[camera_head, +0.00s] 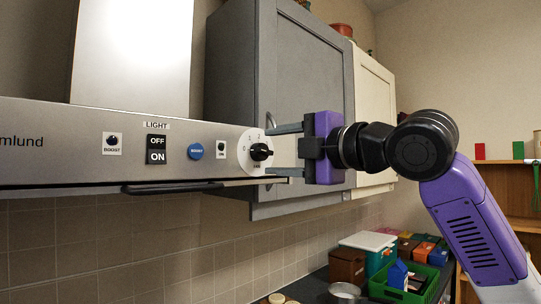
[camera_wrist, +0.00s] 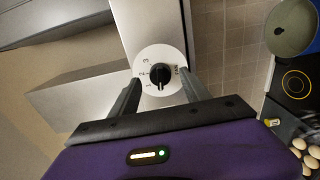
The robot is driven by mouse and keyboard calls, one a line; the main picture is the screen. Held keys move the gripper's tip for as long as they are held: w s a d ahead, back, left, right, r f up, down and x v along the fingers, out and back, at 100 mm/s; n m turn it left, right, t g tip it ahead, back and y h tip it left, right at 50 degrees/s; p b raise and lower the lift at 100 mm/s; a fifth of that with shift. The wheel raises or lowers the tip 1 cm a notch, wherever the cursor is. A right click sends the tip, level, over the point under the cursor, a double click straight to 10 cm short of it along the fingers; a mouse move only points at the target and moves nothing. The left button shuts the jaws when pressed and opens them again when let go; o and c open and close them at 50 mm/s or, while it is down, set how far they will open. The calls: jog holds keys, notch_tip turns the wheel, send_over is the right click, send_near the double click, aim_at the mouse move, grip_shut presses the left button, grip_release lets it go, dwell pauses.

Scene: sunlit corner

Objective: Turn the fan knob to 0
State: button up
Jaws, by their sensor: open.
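The fan knob (camera_head: 260,152) is black on a round white dial at the right end of the steel range hood's front panel (camera_head: 60,150). In the wrist view the knob (camera_wrist: 160,77) shows on its dial, with numbers around one side and a word at the other; I cannot read every mark. My gripper (camera_head: 278,154) is open, its two fingers reaching left towards the dial, one above and one below the knob's height. In the wrist view my gripper's fingers (camera_wrist: 160,95) lie on either side of the knob, and no grip on it shows.
On the panel are a light switch (camera_head: 156,149), a blue button (camera_head: 195,151) and small black controls. A grey cabinet (camera_head: 235,70) stands behind my gripper. Below are a counter with a green crate (camera_head: 405,296) and a pan (camera_head: 345,290).

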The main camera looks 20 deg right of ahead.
jog(key=b+v, duration=0.1)
jog(key=v, duration=0.4)
jog(key=shift+s+d, duration=0.1)
jog(key=shift+s, duration=0.2)
